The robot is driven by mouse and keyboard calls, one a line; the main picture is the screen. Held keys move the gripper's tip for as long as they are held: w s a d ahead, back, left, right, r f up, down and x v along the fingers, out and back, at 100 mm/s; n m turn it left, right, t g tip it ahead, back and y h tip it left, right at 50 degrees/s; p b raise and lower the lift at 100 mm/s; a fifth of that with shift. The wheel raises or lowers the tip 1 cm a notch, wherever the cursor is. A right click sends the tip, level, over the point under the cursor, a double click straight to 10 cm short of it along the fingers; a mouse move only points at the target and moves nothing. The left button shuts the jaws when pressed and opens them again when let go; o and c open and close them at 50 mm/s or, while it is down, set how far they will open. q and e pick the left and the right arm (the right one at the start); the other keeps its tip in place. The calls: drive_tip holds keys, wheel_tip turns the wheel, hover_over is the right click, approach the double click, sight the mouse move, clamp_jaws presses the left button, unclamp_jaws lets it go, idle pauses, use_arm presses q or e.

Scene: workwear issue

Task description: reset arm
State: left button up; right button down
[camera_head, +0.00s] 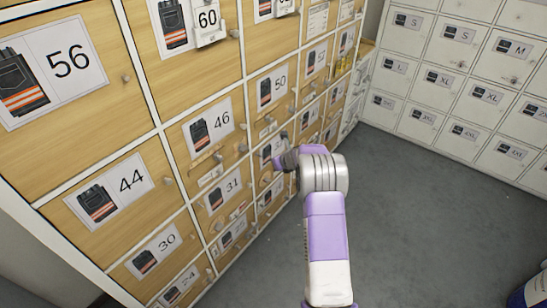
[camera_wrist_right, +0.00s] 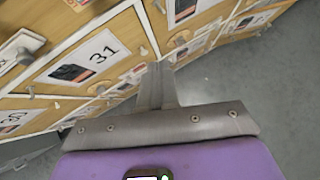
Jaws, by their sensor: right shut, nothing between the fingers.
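My right arm, purple and silver, reaches up from the bottom of the head view. Its grey gripper (camera_head: 283,160) is beside the front of the wooden locker wall, near the small doors around the one labelled 31. In the right wrist view the gripper's two fingers (camera_wrist_right: 158,72) are together and hold nothing. The door labelled 31 (camera_wrist_right: 58,91) shows just left of the fingers there. Whether the fingertips touch a door or knob I cannot tell. My left gripper is not in view.
The wooden locker wall (camera_head: 140,142) with numbered labels and small knobs fills the left. White lockers (camera_head: 466,48) with size labels stand at the back right. Grey floor (camera_head: 410,220) lies open to the right. A blue and white object (camera_head: 529,293) is at the lower right corner.

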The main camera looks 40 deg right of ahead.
drive_tip(key=shift+s+r, duration=0.1)
drive_tip(key=shift+s, duration=0.05)
drive_tip(key=s+a+f+m+g+y, duration=0.1)
drive_tip(key=s+a+f+m, duration=0.35)
drive_tip(key=a+m, duration=0.3)
drive_tip(key=s+a+f+m+g+y+p, duration=0.1)
drive_tip(key=s+a+f+m+y, duration=0.15)
drive_tip(key=a+f+m, duration=0.5)
drive_tip(key=s+a+f+m+g+y, duration=0.1)
drive_tip(key=s+a+f+m, duration=0.3)
drive_tip(key=a, duration=0.6)
drive_tip(key=s+a+m+g, duration=0.2)
drive_tip(key=s+a+m, duration=0.5)
drive_tip(key=s+m, duration=0.2)
drive_tip(key=s+a+f+m+g+p, duration=0.1)
drive_tip(key=s+a+m+g, duration=0.2)
drive_tip(key=s+a+m, duration=0.4)
drive_tip(key=s+m, duration=0.2)
drive_tip(key=s, duration=0.3)
drive_tip(key=shift+s+g+y, duration=0.3)
drive_tip(key=shift+s+y, duration=0.05)
drive_tip(key=shift+s, duration=0.05)
